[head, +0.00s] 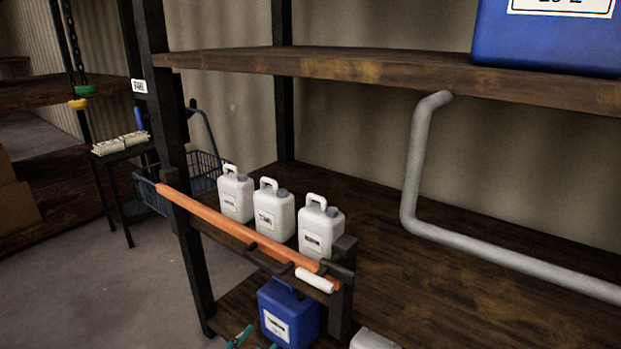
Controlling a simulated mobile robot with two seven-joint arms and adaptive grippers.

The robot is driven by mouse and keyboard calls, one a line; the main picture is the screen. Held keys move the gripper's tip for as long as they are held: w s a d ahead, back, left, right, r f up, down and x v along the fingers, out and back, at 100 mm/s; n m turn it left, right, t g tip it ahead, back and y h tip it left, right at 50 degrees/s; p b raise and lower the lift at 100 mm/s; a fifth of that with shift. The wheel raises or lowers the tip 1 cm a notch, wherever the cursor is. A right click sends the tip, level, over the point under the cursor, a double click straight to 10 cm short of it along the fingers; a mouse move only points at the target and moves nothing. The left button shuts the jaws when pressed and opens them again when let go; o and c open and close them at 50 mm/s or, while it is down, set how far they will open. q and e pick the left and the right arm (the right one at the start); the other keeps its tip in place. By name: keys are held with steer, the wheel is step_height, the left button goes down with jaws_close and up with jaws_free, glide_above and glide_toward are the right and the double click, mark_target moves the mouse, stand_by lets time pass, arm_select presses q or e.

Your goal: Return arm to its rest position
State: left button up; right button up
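Neither of my grippers shows in the head view, and no arm of mine can be made out with certainty. Whether either gripper is open or holds something is hidden.
A brown shelf rack (380,68) fills the right. Three white jugs (272,210) stand behind an orange bar (225,222) along its end. A grey bent pipe (418,150) crosses the bay. Blue containers (545,40) sit above and below. A wire basket (152,194) and black stand (118,150) are left.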

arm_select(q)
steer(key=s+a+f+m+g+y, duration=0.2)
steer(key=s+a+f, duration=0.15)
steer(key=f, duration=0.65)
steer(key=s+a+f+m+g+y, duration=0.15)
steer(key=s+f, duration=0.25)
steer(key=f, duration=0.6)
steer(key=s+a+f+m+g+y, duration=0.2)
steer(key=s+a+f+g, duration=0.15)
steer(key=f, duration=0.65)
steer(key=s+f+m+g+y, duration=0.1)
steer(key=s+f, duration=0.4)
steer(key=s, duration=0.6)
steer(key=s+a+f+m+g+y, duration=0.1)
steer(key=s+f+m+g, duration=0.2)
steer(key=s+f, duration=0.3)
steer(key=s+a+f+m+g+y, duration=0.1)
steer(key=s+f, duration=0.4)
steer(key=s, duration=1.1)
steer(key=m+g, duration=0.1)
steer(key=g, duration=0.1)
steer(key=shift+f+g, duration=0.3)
